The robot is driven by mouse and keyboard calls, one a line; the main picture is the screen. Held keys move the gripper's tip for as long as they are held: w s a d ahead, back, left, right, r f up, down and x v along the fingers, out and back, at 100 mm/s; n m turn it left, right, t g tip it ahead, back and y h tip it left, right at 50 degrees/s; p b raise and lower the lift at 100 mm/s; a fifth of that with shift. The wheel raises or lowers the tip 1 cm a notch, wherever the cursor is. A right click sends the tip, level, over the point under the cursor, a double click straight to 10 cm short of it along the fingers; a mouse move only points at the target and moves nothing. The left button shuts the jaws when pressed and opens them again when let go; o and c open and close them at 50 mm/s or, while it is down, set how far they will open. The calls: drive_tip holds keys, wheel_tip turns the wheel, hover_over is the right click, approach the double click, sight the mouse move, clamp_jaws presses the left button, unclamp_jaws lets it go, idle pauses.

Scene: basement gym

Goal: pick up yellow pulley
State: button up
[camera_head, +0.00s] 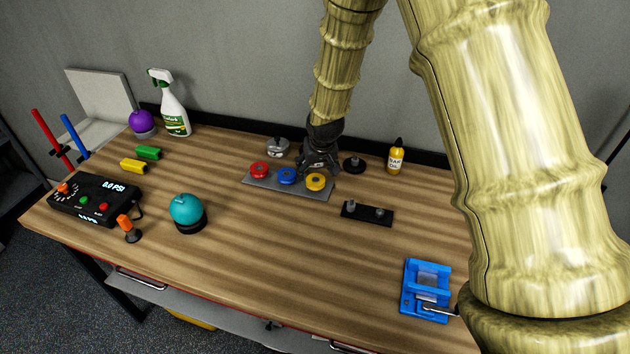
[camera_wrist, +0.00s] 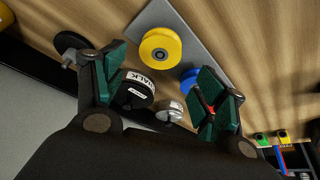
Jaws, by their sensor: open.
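The yellow pulley (camera_head: 316,182) lies on a grey plate (camera_head: 262,184) near the back of the bench, at the right end of a row. The blue pulley (camera_head: 287,176) and the red pulley (camera_head: 259,170) lie to its left. My gripper (camera_head: 321,168) is just behind and above the yellow pulley. In the wrist view my gripper (camera_wrist: 165,82) is open, with nothing between its fingers. The yellow pulley (camera_wrist: 161,51) shows just beyond the gap between the fingertips, apart from them. The right finger partly hides the blue pulley (camera_wrist: 187,77).
A black round item (camera_head: 353,164) and a yellow bottle (camera_head: 396,156) stand right of my gripper. A silver round item (camera_head: 278,148) is behind the plate. A black bracket with pegs (camera_head: 368,212) lies in front right. The front middle of the bench is clear.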

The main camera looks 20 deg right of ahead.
sight(316, 180)
drive_tip(key=shift+w+d+f+p, duration=0.1)
drive_tip(key=shift+w+f+p, duration=0.1)
drive_tip(key=shift+f+p, duration=1.35)
drive_tip(key=shift+x, duration=1.25)
drive_tip(key=shift+s, duration=0.15)
drive_tip(key=c, duration=1.1)
